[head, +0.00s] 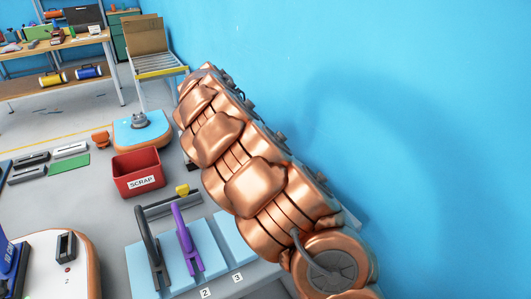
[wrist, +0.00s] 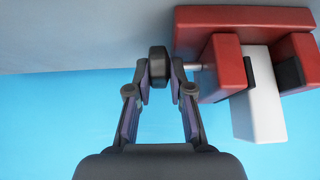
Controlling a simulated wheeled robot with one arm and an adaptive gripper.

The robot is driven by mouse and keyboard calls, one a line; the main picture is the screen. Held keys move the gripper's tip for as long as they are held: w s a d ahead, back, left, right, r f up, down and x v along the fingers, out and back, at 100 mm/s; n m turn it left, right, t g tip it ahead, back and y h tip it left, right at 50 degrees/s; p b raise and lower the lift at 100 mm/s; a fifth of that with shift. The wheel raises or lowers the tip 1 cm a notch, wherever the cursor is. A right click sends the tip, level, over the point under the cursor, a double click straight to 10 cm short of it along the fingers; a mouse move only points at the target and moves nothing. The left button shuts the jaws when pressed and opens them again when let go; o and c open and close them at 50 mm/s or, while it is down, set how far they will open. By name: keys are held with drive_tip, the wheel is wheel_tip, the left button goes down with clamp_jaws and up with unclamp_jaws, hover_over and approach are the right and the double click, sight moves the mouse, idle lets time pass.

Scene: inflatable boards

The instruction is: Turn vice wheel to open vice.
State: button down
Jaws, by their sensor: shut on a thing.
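The red vice (wrist: 240,17) is at the upper right of the wrist view. A white block (wrist: 258,95) sits between its left jaw (wrist: 216,68) and right jaw, which have dark pads. A short metal screw (wrist: 195,67) runs from the left jaw to the dark vice wheel (wrist: 158,64). My gripper (wrist: 158,82) is shut on the wheel, with one finger on each side of it. In the head view my copper arm fills the middle, and neither the vice nor my gripper shows there.
Pale blue numbered panels with a black handle (head: 150,248) and a purple handle (head: 187,240) are in front. A blue wall (head: 430,120) is close on the right.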

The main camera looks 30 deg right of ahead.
drive_tip(key=shift+f+h+b, duration=0.15)
drive_tip(key=shift+h+b, duration=0.4)
drive_tip(key=shift+h, duration=0.05)
drive_tip(key=c, duration=1)
unclamp_jaws()
drive_tip(key=shift+c, duration=0.2)
drive_tip(key=shift+a, duration=0.1)
drive_tip(key=v, duration=1.2)
